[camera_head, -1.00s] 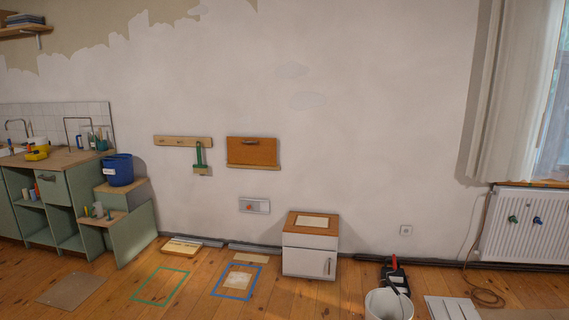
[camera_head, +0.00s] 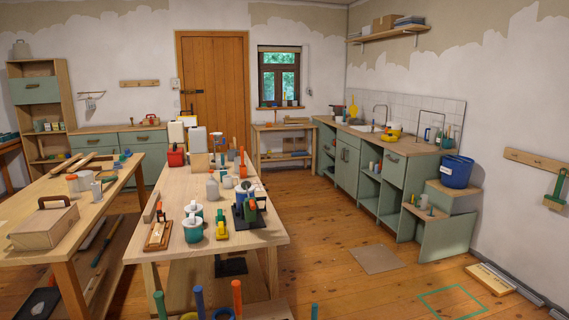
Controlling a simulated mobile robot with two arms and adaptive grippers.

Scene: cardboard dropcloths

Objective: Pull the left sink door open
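The green sink cabinet (camera_head: 367,201) runs along the right wall, with the sink (camera_head: 362,128) and its tap in the worktop. Below the sink are green doors (camera_head: 347,166) with small dark handles near their upper middle. They look shut and flush with the cabinet front. They are small and seen at a slant, so the seam between left and right door is hard to make out. Neither of my grippers is in view.
A wooden workbench (camera_head: 185,184) crowded with tools and pots stands in front, with another table (camera_head: 92,225) to its left. Open floor (camera_head: 318,200) lies between workbench and sink cabinet. A brown sheet (camera_head: 377,259) lies on the floor.

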